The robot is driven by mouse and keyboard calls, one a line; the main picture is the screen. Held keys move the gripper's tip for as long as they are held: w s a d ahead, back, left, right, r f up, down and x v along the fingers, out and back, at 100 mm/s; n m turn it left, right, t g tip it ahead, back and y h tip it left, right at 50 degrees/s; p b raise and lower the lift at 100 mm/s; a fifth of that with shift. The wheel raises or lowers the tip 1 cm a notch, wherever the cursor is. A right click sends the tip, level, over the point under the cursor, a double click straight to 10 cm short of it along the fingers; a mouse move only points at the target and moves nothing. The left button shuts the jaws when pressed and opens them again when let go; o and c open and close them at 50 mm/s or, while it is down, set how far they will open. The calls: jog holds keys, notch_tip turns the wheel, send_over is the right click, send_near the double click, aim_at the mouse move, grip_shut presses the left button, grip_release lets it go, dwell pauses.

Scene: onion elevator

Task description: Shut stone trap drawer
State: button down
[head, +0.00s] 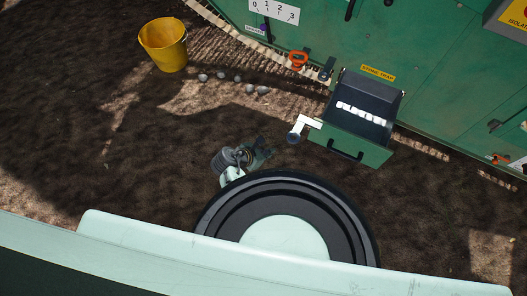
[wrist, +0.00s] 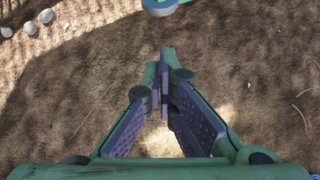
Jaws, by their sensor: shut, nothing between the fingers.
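The stone trap drawer (head: 378,150) stands pulled out of the green machine, below the yellow STONE TRAP label (head: 377,73). It has a green front with a dark bar handle (head: 345,149), a black inside and a white jagged patch in it. A white lever with a round grey end (head: 294,137) sticks out at the drawer's left front corner. My gripper (head: 262,153) is shut and empty, low over the ground, left of the drawer and apart from it. In the wrist view my gripper's fingertips (wrist: 166,58) meet; a rounded grey end (wrist: 158,7) shows beyond them at the top edge.
The green machine (head: 440,90) fills the upper right. A yellow bucket (head: 163,46) stands at upper left. Several grey stones (head: 238,79) lie on the ground between bucket and machine. An orange hook (head: 298,59) hangs on the machine. Bare soil lies around my gripper.

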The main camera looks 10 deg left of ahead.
jog(key=w+d+f, duration=0.3)
jog(key=w+d, duration=0.1)
jog(key=w, duration=0.1)
jog(key=shift+w+d+f, duration=0.25)
jog(key=shift+w+d, duration=0.05)
jog(key=shift+w, duration=0.1)
